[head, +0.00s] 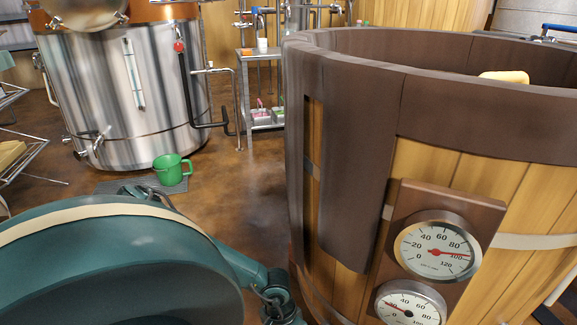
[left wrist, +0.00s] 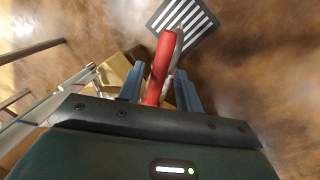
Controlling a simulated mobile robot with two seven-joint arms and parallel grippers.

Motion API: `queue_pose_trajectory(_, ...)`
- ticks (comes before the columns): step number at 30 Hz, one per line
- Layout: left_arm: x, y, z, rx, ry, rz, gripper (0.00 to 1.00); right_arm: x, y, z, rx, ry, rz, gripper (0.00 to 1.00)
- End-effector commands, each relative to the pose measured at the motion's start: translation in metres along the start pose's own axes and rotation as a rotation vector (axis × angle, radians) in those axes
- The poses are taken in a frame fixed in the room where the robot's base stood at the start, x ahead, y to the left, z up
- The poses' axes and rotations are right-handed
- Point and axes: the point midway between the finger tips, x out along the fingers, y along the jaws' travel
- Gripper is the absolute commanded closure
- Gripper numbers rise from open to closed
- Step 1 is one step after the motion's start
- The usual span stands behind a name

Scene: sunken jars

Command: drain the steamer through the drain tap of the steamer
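A steel vessel (head: 125,90) with a copper-coloured rim stands at the back left, with a small tap (head: 95,143) low on its front. A wooden vat (head: 405,170) with two dials fills the right; no label shows which vessel is the steamer. In the left wrist view, the blue-grey fingers of my left gripper (left wrist: 160,78) stand apart, with a red handle (left wrist: 160,68) between them and slight gaps beside it. A grey part lies along the handle; I cannot tell what it belongs to. My right gripper is not in view.
A green mug (head: 170,169) stands on the floor beside or on a dark grate (head: 125,185); the grate also shows in the left wrist view (left wrist: 185,20). A metal rack (head: 28,165) is at the left edge. Brown floor (head: 245,190) is open between the vessels.

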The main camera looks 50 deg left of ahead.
Motion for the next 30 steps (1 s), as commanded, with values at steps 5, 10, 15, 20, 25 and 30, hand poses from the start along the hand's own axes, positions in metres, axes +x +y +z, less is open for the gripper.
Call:
queue_pose_trajectory(5,0.000,0.001,0.001,0.000,-0.002,0.001,0.59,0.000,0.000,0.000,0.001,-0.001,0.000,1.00)
queue_pose_trajectory(10,-0.003,0.001,0.001,0.000,-0.003,0.001,0.59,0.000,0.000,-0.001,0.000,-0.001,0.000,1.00)
queue_pose_trajectory(15,-0.026,0.001,0.001,-0.001,-0.002,0.000,0.59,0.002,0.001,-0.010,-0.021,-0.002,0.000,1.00)
queue_pose_trajectory(20,-0.064,0.001,0.001,0.000,-0.001,0.000,0.59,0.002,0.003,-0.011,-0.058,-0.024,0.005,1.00)
queue_pose_trajectory(25,-0.099,0.001,0.001,0.000,-0.001,-0.001,0.59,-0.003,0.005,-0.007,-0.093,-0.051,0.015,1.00)
queue_pose_trajectory(30,-0.123,0.000,0.000,0.000,-0.001,0.000,0.59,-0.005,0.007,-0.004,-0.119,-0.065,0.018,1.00)
